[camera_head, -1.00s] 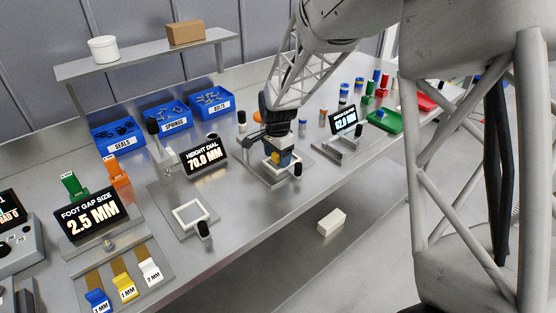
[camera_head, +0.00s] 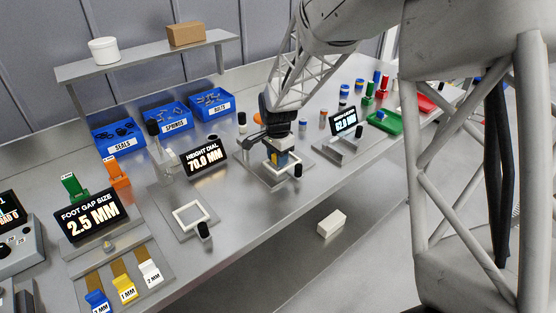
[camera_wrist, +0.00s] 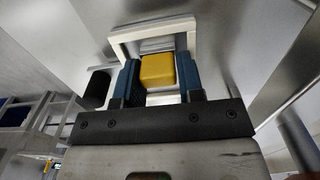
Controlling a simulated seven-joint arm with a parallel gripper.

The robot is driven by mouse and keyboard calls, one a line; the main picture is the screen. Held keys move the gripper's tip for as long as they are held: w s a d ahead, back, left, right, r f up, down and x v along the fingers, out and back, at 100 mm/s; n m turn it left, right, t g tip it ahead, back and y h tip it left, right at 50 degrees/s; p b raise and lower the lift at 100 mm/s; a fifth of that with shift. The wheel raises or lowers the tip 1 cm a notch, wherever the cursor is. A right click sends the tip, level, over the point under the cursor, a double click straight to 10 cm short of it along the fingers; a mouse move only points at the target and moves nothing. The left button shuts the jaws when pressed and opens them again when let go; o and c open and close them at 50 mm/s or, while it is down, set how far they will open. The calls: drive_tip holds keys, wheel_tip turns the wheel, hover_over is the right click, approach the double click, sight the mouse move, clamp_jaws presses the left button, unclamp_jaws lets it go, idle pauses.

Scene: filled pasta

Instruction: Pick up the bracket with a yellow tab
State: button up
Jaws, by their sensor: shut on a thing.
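The yellow tab (camera_wrist: 158,72) is a small rounded block between my gripper's two blue fingers in the wrist view. My gripper (camera_wrist: 158,78) is shut on it, with a finger at each side. A white square frame (camera_wrist: 152,30) surrounds the tab's far side and sides; I take it to be the bracket's body. In the head view my gripper (camera_head: 279,160) points down over a flat metal fixture plate (camera_head: 258,174). There the tab and bracket are small and mostly hidden by the fingers. I cannot tell whether the bracket touches the plate.
A black knob (camera_head: 298,171) stands at the plate's front corner. A height dial display (camera_head: 204,157) is to the left, with another white square frame (camera_head: 190,215) lying on a plate. A second display (camera_head: 343,121) stands to the right. Blue bins (camera_head: 167,117) line the back.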

drive_tip(key=shift+r, duration=5)
drive_tip(key=shift+r, duration=0.15)
drive_tip(key=shift+r, duration=2.9)
drive_tip(key=w+d+f, duration=0.3)
drive_tip(key=w+d, duration=0.9)
drive_tip(key=d, duration=0.3)
drive_tip(key=w+d+f, duration=0.3)
drive_tip(key=w+d, duration=1)
drive_tip(key=d, duration=0.2)
drive_tip(key=w+d+f, duration=0.1)
drive_tip(key=w+d, duration=0.1)
drive_tip(key=d, duration=0.5)
drive_tip(key=w+d+f, duration=0.2)
drive_tip(key=d, duration=0.6)
drive_tip(key=shift+w+f, duration=0.3)
drive_tip(key=shift+f, duration=0.15)
